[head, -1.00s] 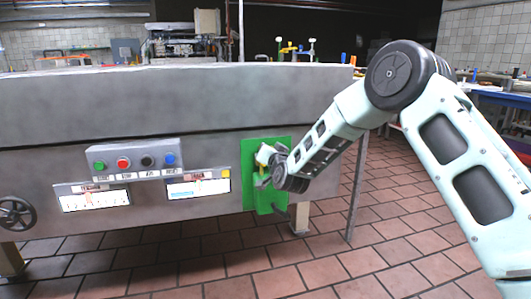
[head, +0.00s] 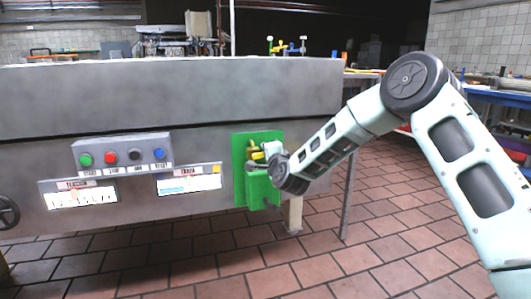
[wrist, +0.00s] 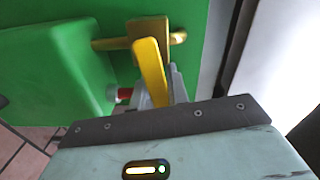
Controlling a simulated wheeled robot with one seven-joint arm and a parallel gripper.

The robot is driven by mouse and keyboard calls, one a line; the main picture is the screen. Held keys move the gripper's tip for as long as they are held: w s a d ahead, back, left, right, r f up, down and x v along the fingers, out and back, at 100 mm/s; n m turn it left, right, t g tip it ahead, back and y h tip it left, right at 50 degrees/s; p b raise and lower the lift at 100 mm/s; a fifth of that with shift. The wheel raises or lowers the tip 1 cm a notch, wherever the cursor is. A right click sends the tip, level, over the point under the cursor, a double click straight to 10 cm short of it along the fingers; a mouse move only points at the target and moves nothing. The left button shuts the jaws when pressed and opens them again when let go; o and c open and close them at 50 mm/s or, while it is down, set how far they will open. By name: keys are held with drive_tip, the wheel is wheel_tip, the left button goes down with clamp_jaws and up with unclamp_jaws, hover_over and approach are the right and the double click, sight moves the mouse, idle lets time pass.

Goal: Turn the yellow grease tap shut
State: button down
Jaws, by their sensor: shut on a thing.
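The yellow grease tap (head: 255,154) is on a green panel (head: 240,172) at the right end of the grey machine front. In the wrist view its flat yellow lever (wrist: 151,68) runs from a brass-coloured valve body (wrist: 175,38) down toward my gripper. My gripper (wrist: 160,92) is shut on the lever, with grey fingers around its lower end. In the head view my gripper (head: 266,152) is at the tap, and my wrist partly hides the panel. The fingertips are mostly hidden.
A green box (wrist: 55,75) stands out beside the tap in the wrist view. A button box (head: 122,153) with coloured buttons and two labelled gauges sit left of the panel. A table leg (head: 348,195) is to the right. The tiled floor (head: 330,255) in front is clear.

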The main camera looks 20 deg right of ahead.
drive_tip(key=shift+d+f+m, duration=0.1)
drive_tip(key=shift+f+m, duration=0.35)
drive_tip(key=shift+m, duration=0.45)
drive_tip(key=c, duration=1.4)
unclamp_jaws()
drive_tip(key=shift+o, duration=0.2)
drive_tip(key=shift+s, duration=0.1)
drive_tip(key=shift+s, duration=0.25)
drive_tip(key=s+p, duration=0.3)
drive_tip(key=s, duration=1.3)
drive_tip(key=shift+s+p, duration=0.35)
drive_tip(key=shift+s, duration=0.05)
